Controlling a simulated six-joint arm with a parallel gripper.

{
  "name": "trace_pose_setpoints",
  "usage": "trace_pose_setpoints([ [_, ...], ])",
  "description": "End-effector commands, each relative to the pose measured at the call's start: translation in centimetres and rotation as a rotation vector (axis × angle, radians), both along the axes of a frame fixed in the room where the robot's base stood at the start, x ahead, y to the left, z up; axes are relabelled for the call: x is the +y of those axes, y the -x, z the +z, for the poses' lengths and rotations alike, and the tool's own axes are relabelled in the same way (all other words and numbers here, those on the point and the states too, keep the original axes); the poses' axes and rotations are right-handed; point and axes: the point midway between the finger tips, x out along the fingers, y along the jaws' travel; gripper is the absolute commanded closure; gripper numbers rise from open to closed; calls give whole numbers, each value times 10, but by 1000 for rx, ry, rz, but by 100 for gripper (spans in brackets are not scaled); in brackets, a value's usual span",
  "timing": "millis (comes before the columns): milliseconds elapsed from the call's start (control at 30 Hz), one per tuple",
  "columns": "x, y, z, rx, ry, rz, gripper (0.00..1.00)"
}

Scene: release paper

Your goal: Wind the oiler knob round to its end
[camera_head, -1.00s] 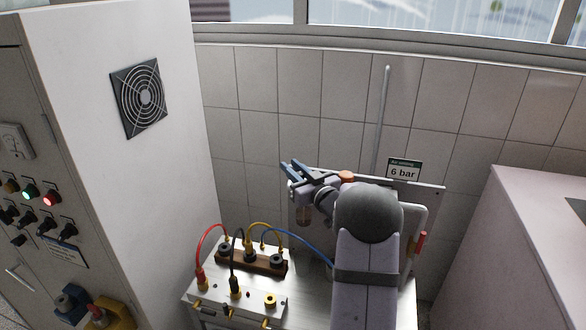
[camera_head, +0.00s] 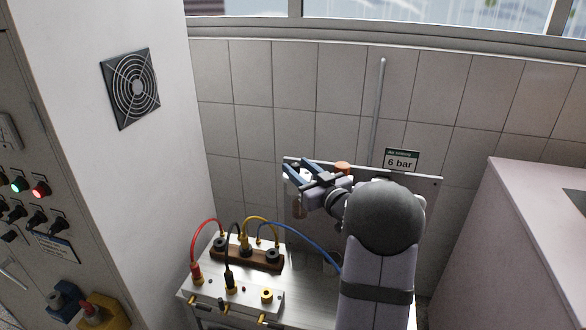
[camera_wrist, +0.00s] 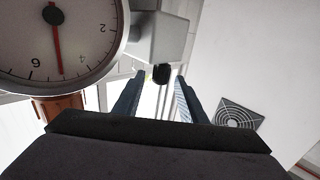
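A small black knob (camera_wrist: 162,74), apparently the oiler knob, sits on a pale grey housing (camera_wrist: 165,35) in the wrist view. My gripper (camera_wrist: 160,78) is open, with one blue finger on each side of the knob near the fingertips. Light gaps show between knob and fingers, so no grip on it shows. In the head view my gripper (camera_head: 300,169) is at the left end of the grey panel (camera_head: 425,185). The knob is not clear in the head view.
A round gauge (camera_wrist: 55,45) and an orange knob (camera_wrist: 62,107) are close on the left in the wrist view. The orange knob (camera_head: 342,167) stands behind my gripper. A bench (camera_head: 310,280) with a cabled terminal block (camera_head: 246,253) lies below. A tall cabinet (camera_head: 120,180) stands left.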

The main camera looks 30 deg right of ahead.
Motion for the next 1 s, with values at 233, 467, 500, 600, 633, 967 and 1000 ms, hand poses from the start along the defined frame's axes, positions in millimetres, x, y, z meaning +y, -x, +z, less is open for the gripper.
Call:
trace_pose_setpoints([
  [233, 0, 14, 0, 0, 0, 0, 62],
  [467, 0, 15, 0, 0, 0, 0, 62],
  [500, 0, 14, 0, 0, 0, 0, 63],
  [600, 0, 13, 2, -5, 1, -3, 63],
  [633, 0, 12, 3, -10, 2, -6, 63],
  [967, -5, -23, 49, -191, 54, -138, 63],
  [1000, -7, -28, 57, -226, 65, -174, 63],
])
